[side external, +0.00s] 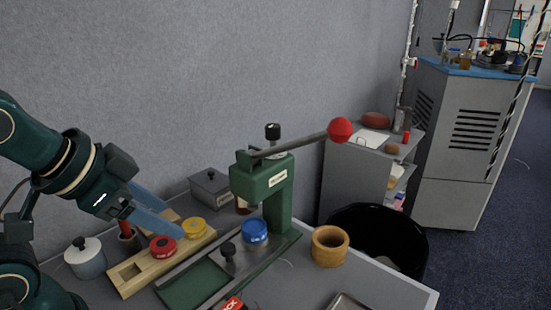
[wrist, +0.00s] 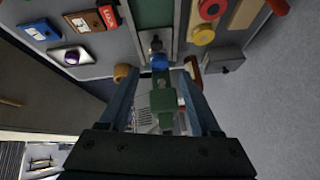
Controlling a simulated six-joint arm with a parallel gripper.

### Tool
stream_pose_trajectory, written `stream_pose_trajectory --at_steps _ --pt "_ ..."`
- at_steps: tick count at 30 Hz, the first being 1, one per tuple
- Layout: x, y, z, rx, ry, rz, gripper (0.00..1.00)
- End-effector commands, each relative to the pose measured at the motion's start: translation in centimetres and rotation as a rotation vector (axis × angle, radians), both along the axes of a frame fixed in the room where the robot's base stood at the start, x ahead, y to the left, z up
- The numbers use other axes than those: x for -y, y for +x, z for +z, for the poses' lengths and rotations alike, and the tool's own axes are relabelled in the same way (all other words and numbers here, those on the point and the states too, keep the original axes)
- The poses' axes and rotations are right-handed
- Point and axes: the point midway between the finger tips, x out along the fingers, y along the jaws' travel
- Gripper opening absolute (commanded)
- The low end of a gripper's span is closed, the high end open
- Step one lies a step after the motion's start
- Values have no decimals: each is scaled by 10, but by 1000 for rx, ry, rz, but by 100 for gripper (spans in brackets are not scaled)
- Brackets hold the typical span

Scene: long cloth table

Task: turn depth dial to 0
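A green lever press (side external: 262,186) stands on the table, with a black knob (side external: 272,131) on top and a lever ending in a red ball (side external: 340,130). The black knob may be the depth dial; no scale or number is readable. A blue round piece (side external: 254,230) sits at the front of the press. My gripper (side external: 176,224) is left of the press, above the wooden tray, touching nothing that I can make out. In the wrist view its two blue fingers (wrist: 160,88) are apart, and the green press (wrist: 163,99) shows beyond, between them.
The wooden tray (side external: 127,278) holds a red disc (side external: 163,246) and a yellow disc (side external: 194,228). A lidded pot (side external: 85,258), a grey box (side external: 211,187) and a wooden ring (side external: 330,246) stand nearby. A black bin (side external: 385,236) is beyond the table edge.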

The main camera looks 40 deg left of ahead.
Motion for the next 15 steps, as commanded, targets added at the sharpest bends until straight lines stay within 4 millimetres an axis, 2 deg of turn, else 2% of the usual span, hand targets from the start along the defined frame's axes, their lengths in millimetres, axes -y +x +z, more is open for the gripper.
stream_pose_trajectory --at_steps 4,8,9,12,15 --pt "-26 61 63 305 446 -279 64" --pt "-35 109 129 507 947 -537 64" --pt "-33 121 148 555 1105 -618 64" --pt "-20 147 183 645 1502 -831 64" --pt "-2 166 199 706 1878 -1064 64"
